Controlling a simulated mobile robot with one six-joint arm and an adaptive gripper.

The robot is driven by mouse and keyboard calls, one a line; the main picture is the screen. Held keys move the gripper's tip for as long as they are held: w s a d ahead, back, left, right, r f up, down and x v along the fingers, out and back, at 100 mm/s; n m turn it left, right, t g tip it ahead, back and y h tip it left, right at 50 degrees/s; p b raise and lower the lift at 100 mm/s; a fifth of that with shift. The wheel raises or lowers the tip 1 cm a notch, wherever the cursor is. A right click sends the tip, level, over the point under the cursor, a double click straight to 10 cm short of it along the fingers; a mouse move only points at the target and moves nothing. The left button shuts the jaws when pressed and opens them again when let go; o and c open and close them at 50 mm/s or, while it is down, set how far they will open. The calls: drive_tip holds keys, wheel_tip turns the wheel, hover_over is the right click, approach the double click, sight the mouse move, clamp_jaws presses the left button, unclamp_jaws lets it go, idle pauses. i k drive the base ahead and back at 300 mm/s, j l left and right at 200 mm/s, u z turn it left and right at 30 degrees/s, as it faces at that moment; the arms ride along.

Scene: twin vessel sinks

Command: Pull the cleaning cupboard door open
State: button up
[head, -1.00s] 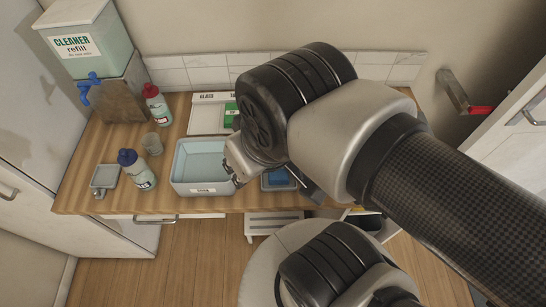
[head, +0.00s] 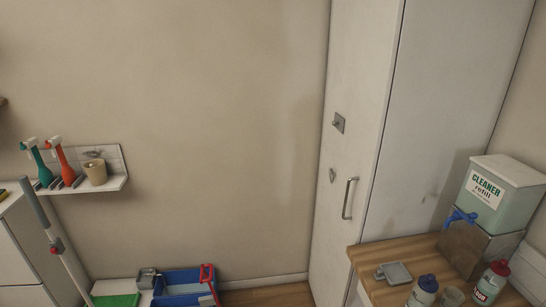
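A tall white cupboard stands right of centre, and its narrow front door (head: 352,95) faces left. The door looks shut. A vertical metal bar handle (head: 348,198) sits on the door near its right edge. A small square metal plate with a knob or hook (head: 339,123) and a small dark mark or fitting (head: 332,175) are higher on the door. The cupboard's plain side panel (head: 440,90) faces the wooden counter. My gripper is not in view, so its state and distance to the handle cannot be seen.
A wooden counter (head: 385,293) with a cleaner refill dispenser (head: 502,195) and several bottles stands at the lower right, close to the cupboard. A wall shelf (head: 90,187) holds spray bottles at left. A blue crate (head: 185,285) sits low beside the wall. The wall between is bare.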

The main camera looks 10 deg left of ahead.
sight(364, 38)
drive_tip(key=i+j+z, duration=0.1)
drive_tip(key=i+z, duration=0.2)
drive_tip(key=i, duration=0.15)
drive_tip(key=i+j+z, duration=0.25)
drive_tip(key=i, duration=0.2)
